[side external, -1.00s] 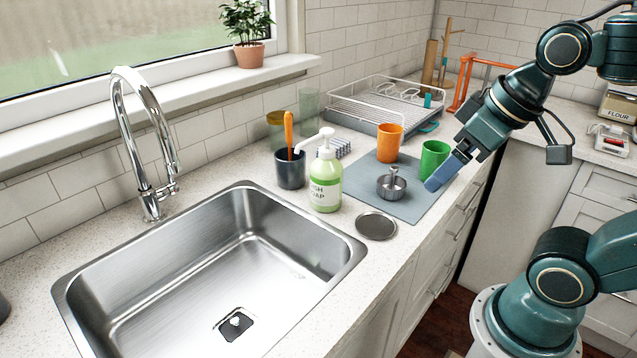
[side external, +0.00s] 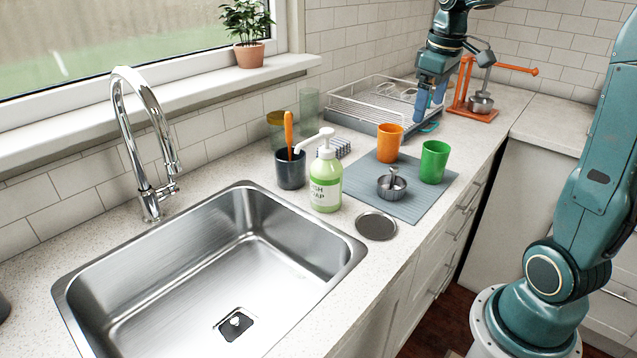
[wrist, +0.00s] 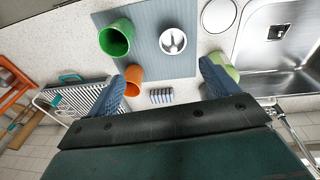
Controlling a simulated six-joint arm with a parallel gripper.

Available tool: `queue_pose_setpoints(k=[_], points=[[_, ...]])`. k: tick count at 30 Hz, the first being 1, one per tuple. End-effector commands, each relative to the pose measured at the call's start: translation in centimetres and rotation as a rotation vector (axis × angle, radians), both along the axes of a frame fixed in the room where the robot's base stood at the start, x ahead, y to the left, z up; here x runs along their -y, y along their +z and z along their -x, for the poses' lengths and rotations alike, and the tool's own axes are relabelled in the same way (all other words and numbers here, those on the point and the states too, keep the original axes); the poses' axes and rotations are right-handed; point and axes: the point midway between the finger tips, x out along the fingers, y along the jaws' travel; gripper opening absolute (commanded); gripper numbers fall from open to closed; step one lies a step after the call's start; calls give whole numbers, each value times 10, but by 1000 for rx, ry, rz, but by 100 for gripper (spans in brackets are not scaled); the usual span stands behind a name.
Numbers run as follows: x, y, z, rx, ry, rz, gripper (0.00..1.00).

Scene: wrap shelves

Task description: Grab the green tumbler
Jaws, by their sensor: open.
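The green tumbler (side external: 434,162) stands upright on the grey-blue mat (side external: 412,208), near its back right corner. In the wrist view the green tumbler (wrist: 116,39) is at the upper left, its open mouth showing. My gripper (side external: 429,110) is behind the tumbler, over the front right part of the dish rack, pointing down. In the wrist view its two blue fingers (wrist: 160,84) are spread apart with nothing held between them. The gripper is apart from the green tumbler.
An orange tumbler (side external: 389,142) stands left of the green one. The dish rack (side external: 362,108) and an orange-framed press (side external: 476,104) are behind. A soap bottle (side external: 326,182) and sink (side external: 225,270) are to the left.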

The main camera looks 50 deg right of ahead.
Motion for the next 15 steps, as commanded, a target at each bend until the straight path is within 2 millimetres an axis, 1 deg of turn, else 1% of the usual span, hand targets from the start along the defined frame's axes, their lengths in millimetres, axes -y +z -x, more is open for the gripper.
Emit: queue_pose_setpoints(k=[1,3,6,9,12,15], points=[[16,-5,-3,-19,-6,-8,87],[36,-11,-6,-41,-1,-18,87],[63,-20,-8,-69,3,-34,87],[85,-29,-8,-91,9,-49,87],[102,-35,-6,-105,14,-61,87],[111,-39,-5,-114,18,-68,87]])
